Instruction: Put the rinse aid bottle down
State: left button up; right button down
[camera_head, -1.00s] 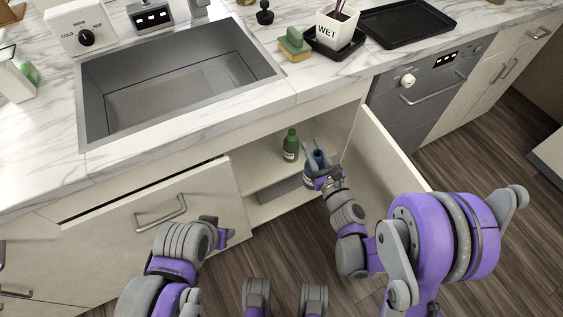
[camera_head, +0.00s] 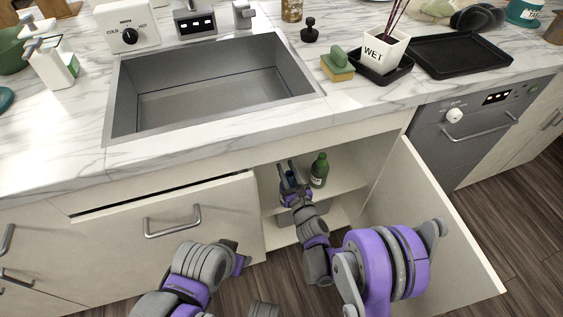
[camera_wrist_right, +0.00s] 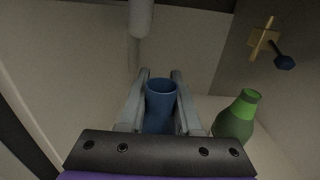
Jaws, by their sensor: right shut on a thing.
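My right gripper (camera_head: 288,172) reaches into the open cabinet under the sink. It is shut on the blue rinse aid bottle (camera_head: 290,180), whose round, cup-like top shows between the fingers in the right wrist view (camera_wrist_right: 160,108). The bottle looks upright; its lower part is hidden, so I cannot tell whether it touches the shelf. A green bottle (camera_head: 319,170) stands on the cabinet shelf (camera_head: 345,178) just right of the gripper; it also shows in the right wrist view (camera_wrist_right: 236,119). My left gripper (camera_head: 238,258) is low in front of the drawer, its fingers not clear.
The open cabinet door (camera_head: 425,220) stands to the right of my right arm. A slightly open drawer front (camera_head: 165,215) is to the left. The countertop edge (camera_head: 250,150) overhangs the opening. In the wrist view a grey pipe (camera_wrist_right: 140,18) hangs ahead.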

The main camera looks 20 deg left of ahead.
jog(key=w+a+f+b, duration=0.1)
jog(key=w+a+f, duration=0.2)
jog(key=w, duration=0.2)
jog(key=shift+a+f, duration=0.15)
jog(key=shift+f, duration=0.1)
jog(key=shift+s+f+b, duration=0.1)
jog(key=shift+b, duration=0.2)
jog(key=shift+c, duration=2.3)
grip_release()
jog(key=v, duration=1.2)
jog(key=shift+p, duration=0.35)
